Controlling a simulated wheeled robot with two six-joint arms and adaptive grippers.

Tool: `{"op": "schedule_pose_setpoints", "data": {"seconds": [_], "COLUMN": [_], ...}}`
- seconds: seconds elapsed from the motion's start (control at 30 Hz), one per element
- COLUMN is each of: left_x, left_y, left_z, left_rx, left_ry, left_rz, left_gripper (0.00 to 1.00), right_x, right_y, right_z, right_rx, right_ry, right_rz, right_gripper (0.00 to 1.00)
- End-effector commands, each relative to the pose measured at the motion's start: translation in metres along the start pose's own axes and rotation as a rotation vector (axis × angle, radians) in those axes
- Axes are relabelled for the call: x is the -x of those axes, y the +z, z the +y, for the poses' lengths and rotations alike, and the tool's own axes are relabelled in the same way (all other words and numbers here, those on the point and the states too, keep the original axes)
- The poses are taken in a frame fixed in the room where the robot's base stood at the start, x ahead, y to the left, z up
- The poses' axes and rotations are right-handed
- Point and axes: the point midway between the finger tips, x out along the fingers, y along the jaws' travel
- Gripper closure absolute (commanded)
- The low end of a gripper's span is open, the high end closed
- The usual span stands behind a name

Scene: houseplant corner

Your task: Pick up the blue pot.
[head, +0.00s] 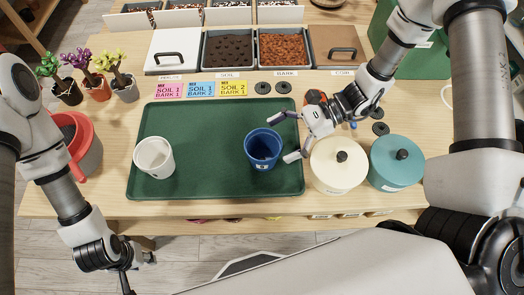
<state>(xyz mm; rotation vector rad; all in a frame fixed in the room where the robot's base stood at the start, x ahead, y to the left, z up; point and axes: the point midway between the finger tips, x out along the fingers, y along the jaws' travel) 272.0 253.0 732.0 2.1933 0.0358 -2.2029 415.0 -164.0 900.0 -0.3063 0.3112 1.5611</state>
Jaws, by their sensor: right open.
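The blue pot (262,150) stands upright on the right part of the green tray (205,118) and looks empty. My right gripper (281,138) is open just right of the blue pot. One fingertip is near the pot's far right rim and the other is by its near right side. I cannot tell whether either touches it. A white pot (154,158) stands on the left part of the tray. My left gripper (127,279) hangs low at the bottom left, in front of the table edge, and its fingers are seen too edge-on to judge.
A cream lidded pot (338,168) and a teal lidded pot (396,163) stand close right of my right gripper. Bins of soil (228,48) and bark (284,48) line the back. Small plants (97,75) and a red bucket (85,140) are left. The tray's middle is clear.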

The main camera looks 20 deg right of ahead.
Motion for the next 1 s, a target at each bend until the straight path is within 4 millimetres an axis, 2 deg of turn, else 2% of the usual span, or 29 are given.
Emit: {"op": "schedule_pose_setpoints", "data": {"seconds": [0.13, 0.23, 0.33, 0.5, 0.53, 0.63, 0.67, 1.0], "left_x": [0.012, 0.014, 0.014, 0.013, 0.013, 0.013, 0.013, 0.012], "left_y": [0.0, 0.0, 0.0, 0.0, 0.0, 0.0, 0.0, 0.0], "left_z": [0.0, 0.0, 0.0, 0.0, 0.0, 0.0, 0.0, 0.0], "left_rx": [0.0, 0.0, 0.0, 0.0, 0.0, 0.0, 0.0, 0.0], "left_ry": [0.0, 0.0, 0.0, 0.0, 0.0, 0.0, 0.0, 0.0], "left_rz": [-0.001, 0.0, 0.0, 0.0, 0.0, -0.001, -0.001, -0.001], "left_gripper": [0.6, 0.6, 0.6, 0.6, 0.6, 0.6, 0.6, 0.6], "right_x": [-0.023, -0.039, -0.046, -0.046, -0.046, -0.046, -0.046, -0.045], "right_y": [0.005, 0.003, 0.002, 0.002, 0.002, 0.002, 0.002, 0.004], "right_z": [0.0, -0.001, -0.001, -0.002, -0.002, -0.002, -0.002, -0.002], "right_rx": [-0.001, 0.0, 0.0, 0.001, 0.001, 0.001, 0.001, 0.001], "right_ry": [0.007, 0.005, 0.001, -0.001, -0.001, -0.001, -0.001, -0.001], "right_rz": [0.003, 0.001, 0.001, 0.0, 0.0, 0.0, 0.0, 0.0], "right_gripper": [0.0, 0.0, 0.0, 0.0, 0.07, 0.43, 0.46, 0.47]}}
